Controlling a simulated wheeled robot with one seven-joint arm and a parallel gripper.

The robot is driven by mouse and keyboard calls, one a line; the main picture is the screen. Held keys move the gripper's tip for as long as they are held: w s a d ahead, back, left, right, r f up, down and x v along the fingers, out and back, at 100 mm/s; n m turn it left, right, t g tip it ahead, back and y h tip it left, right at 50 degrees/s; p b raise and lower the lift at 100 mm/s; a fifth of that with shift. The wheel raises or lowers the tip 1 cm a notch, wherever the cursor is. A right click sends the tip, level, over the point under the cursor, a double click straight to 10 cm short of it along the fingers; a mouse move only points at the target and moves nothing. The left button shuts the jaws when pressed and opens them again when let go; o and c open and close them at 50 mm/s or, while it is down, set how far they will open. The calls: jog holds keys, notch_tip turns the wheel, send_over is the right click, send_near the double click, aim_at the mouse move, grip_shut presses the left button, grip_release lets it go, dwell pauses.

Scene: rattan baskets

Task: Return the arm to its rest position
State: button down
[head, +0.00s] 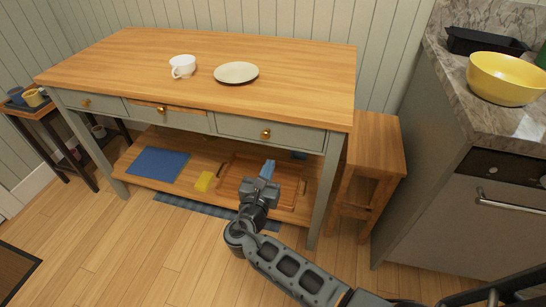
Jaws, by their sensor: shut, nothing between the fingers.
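My gripper (267,170) is in the middle of the head view, in front of the wooden table (130,60). My arm reaches up to it from the lower right. The fingers point away toward the table's lower shelf, and they are shut with nothing between them. The gripper covers part of a wooden tray (289,197) on that shelf. I cannot tell how far the fingers are from the tray or the shelf.
A white cup (182,66) and a plate (236,73) stand on the table. A wooden stool (378,145) and a counter with a yellow bowl (503,80) stand right.

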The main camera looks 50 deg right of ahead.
jog(key=shift+v, duration=0.85)
jog(key=s+a+f+m+t+y, duration=0.1)
jog(key=s+a+f+m+y, duration=0.1)
jog(key=s+f+y, duration=0.45)
jog(key=s+a+f+m+t+y, duration=0.1)
jog(key=s+f+m+y, duration=0.15)
jog(key=s, duration=0.65)
jog(key=s+a+r+m+y, duration=0.35)
jog(key=s+a+m, duration=0.3)
jog(key=s, duration=0.35)
jog(key=s+a+r+m+t+y, duration=0.1)
jog(key=s+a+r+m, duration=0.1)
jog(key=r, duration=0.5)
jog(key=s+a+r+m+t+y, duration=0.1)
jog(key=s+a+r+m+t, duration=0.1)
jog(key=s+r+m, duration=0.2)
jog(key=s+a+r+m+t+y, duration=0.1)
jog(key=s+a+r+m+t, duration=0.1)
jog(key=r+m, duration=0.4)
notch_tip(320, 180, up, 4)
jog(key=shift+s+a+r+y, duration=0.25)
jog(key=shift+s+a+y, duration=0.1)
jog(key=shift+s, duration=0.35)
